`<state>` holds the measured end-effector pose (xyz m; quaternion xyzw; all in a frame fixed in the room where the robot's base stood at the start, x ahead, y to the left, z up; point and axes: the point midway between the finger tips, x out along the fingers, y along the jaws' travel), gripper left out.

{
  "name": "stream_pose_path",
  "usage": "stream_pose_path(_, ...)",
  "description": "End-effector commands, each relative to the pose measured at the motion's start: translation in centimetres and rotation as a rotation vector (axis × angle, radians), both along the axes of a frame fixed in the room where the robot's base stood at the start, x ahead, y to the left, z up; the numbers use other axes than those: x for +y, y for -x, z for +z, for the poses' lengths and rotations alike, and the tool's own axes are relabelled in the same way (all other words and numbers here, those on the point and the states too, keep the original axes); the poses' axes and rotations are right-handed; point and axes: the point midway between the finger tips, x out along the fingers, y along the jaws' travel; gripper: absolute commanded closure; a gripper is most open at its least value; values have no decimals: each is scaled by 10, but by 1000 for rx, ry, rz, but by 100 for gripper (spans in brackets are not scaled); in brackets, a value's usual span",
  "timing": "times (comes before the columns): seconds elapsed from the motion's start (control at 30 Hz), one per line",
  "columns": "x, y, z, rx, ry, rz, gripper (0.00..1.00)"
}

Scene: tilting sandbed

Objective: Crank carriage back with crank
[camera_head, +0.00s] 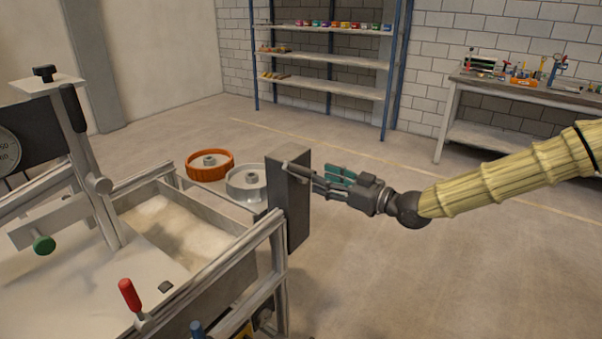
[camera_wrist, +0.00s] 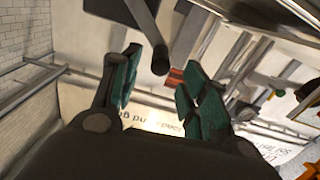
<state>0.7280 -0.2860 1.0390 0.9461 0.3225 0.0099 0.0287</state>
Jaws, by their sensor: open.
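The sandbed rig (camera_head: 255,240) stands at the left in the head view, a metal frame around a tray of pale sand (camera_head: 180,225). A carriage-like upright (camera_head: 90,180) with a dial and a black knob stands over it. A dark grey box (camera_head: 292,215) is on the rig's right end, with a crank (camera_head: 297,170) near its top. My gripper (camera_head: 325,178) is just right of the box, pointing left. In the wrist view, the dark crank handle (camera_wrist: 160,62) reaches between the green pads of my open gripper (camera_wrist: 160,80); gaps show on both sides. Contact is unclear.
A red-handled lever (camera_head: 130,295) and a green knob (camera_head: 43,244) are on the rig. Shelves (camera_head: 325,58) and a workbench (camera_head: 520,85) stand along the wall. The floor on the right is clear.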

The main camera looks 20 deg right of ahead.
Motion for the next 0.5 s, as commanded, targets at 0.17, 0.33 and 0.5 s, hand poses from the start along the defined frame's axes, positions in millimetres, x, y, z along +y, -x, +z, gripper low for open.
stream_pose_path(0.17,13,-15,-1,3,0,2,56)
stream_pose_path(0.33,24,-30,-1,2,1,3,56)
stream_pose_path(0.5,35,-44,0,1,1,3,56)
